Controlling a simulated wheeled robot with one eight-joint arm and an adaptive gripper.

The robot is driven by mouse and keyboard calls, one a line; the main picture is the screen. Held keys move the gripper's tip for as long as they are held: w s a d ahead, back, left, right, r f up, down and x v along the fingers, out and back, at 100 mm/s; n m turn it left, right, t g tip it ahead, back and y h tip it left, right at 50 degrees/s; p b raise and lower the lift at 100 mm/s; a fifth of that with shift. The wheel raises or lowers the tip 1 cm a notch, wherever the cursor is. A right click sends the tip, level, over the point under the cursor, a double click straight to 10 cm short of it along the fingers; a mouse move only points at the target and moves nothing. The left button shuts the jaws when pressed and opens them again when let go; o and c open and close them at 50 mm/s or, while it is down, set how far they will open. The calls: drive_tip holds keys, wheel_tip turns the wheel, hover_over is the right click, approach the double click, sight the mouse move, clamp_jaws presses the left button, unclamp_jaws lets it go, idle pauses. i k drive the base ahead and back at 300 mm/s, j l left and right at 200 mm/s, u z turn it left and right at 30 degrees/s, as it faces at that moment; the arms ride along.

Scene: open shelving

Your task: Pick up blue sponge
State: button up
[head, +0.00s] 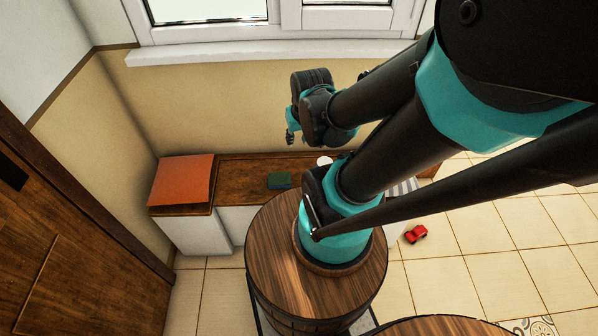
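The blue sponge (279,181) is a small dark block, blue with a greenish part. It lies flat on the brown wooden top of a low shelf unit (240,171) against the wall below the window. My gripper (290,137) is small in the view, at the end of my black and teal arm. It appears above the sponge in the picture, against the beige wall, and apart from it. Its fingers are too small and dark to show whether they are open or shut.
An orange flat-topped item (182,180) covers the unit's left end. A white round object (324,161) is partly hidden by my arm. A red toy car (415,234) is on the tiled floor. A wooden door (75,240) stands at left.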

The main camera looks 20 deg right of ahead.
sight(282, 181)
drive_tip(key=k+l+z, duration=0.1)
drive_tip(key=l, duration=0.4)
drive_tip(key=k+l+z, duration=0.15)
drive_tip(key=l, duration=0.3)
drive_tip(key=l+z, duration=0.1)
drive_tip(key=l, duration=0.4)
drive_tip(key=k, duration=0.05)
